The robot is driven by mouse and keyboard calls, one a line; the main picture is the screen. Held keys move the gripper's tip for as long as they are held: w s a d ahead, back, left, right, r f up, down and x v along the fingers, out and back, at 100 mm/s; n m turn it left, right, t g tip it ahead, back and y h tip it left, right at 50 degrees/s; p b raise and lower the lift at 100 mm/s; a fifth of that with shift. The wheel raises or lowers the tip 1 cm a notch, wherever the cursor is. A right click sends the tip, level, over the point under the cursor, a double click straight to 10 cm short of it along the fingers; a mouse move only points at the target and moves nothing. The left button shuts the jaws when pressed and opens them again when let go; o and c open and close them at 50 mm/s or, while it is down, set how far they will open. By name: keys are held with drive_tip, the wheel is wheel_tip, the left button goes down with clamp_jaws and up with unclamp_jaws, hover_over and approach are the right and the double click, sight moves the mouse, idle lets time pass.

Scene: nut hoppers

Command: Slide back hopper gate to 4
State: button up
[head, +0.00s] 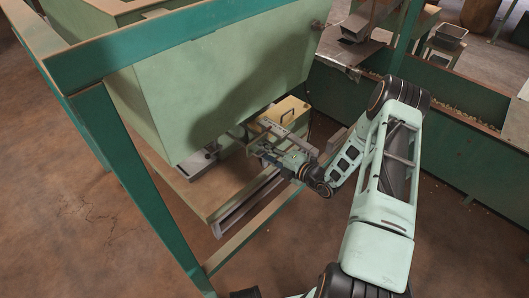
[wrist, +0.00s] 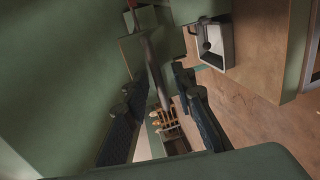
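The green hopper (head: 215,85) fills the middle of the head view, its wall close to my gripper (head: 256,146). In the wrist view my gripper (wrist: 160,82) has its two dark fingers apart. A grey bar (wrist: 155,70), perhaps the gate's handle, runs between them, with no clear contact on both sides. A small plate (wrist: 140,52) is at the bar's upper end. Several tan strips (wrist: 166,123) lie beyond the fingers; I cannot read any marks or numbers. The gate's setting cannot be told. In the head view the gripper is small and the bar is partly hidden.
A metal spout (head: 197,163) sits under the hopper's front; a pale open tray (wrist: 215,45) shows in the wrist view. A tan box (head: 287,115) stands just behind my gripper. Green frame posts (head: 140,185) and a lower rail (head: 245,240) surround the hopper.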

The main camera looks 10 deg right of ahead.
clamp_jaws()
drive_tip(key=s+d, duration=0.1)
drive_tip(key=s, duration=0.1)
drive_tip(key=s+d+p, duration=0.1)
drive_tip(key=s+d, duration=0.1)
drive_tip(key=shift+s+d+f, duration=0.1)
drive_tip(key=shift+s+d, duration=0.05)
drive_tip(key=shift+s, duration=0.1)
idle(0.4)
unclamp_jaws()
